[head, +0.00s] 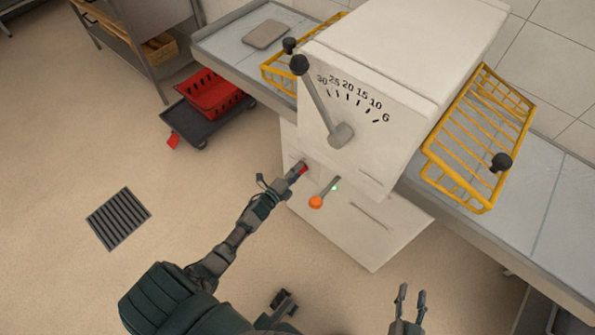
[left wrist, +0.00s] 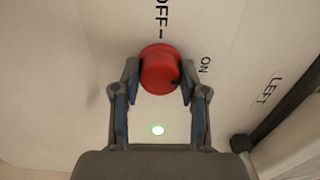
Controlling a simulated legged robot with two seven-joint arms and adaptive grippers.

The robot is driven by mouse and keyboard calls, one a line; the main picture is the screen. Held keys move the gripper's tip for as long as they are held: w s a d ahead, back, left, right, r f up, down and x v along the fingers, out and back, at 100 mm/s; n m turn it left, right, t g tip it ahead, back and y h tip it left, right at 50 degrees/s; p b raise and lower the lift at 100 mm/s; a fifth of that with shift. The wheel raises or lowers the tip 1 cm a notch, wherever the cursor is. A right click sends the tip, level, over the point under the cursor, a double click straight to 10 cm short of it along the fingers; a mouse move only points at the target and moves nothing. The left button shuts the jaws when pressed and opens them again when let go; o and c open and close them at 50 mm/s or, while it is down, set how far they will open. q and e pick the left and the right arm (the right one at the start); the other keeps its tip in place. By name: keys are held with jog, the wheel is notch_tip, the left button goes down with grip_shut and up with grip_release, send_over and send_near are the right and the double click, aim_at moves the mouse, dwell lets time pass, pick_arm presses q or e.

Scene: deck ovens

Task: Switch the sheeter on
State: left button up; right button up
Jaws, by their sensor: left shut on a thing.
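The sheeter (head: 400,60) is a white machine with a scale from 30 to 6 and a long lever ending in a black ball (head: 299,65). A round red knob (left wrist: 160,70) sits on its front panel, with "OFF" printed above it and "ON" to its right in the left wrist view. My left gripper (head: 298,171) is shut on the red knob, one finger on each side. A small green light (left wrist: 158,130) glows on the panel; it also shows in the head view (head: 335,187). My right gripper (head: 411,294) is open and empty, low and away from the machine.
An orange-ended lever (head: 316,201) projects close to the right of my left gripper. Yellow wire guards (head: 482,140) flank the sheeter above its tables. A red crate (head: 212,94) rests on a dark dolly at the left. The floor around the drain grate (head: 118,218) is clear.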

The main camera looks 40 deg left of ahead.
pick_arm(q)
jog(key=shift+s+f, duration=0.15)
jog(key=shift+f, duration=0.2)
pick_arm(e)
jog(key=shift+f, duration=0.1)
pick_arm(q)
jog(key=o, duration=1.1)
jog(key=shift+d, duration=0.1)
jog(key=shift+o, duration=0.3)
pick_arm(e)
jog(key=shift+s+f, duration=0.1)
jog(key=shift+f, duration=0.15)
pick_arm(q)
jog(key=shift+r, duration=0.15)
jog(key=s+a, duration=0.1)
jog(key=s, duration=1)
jog(key=shift+s, duration=0.35)
pick_arm(e)
jog(key=shift+r, duration=0.15)
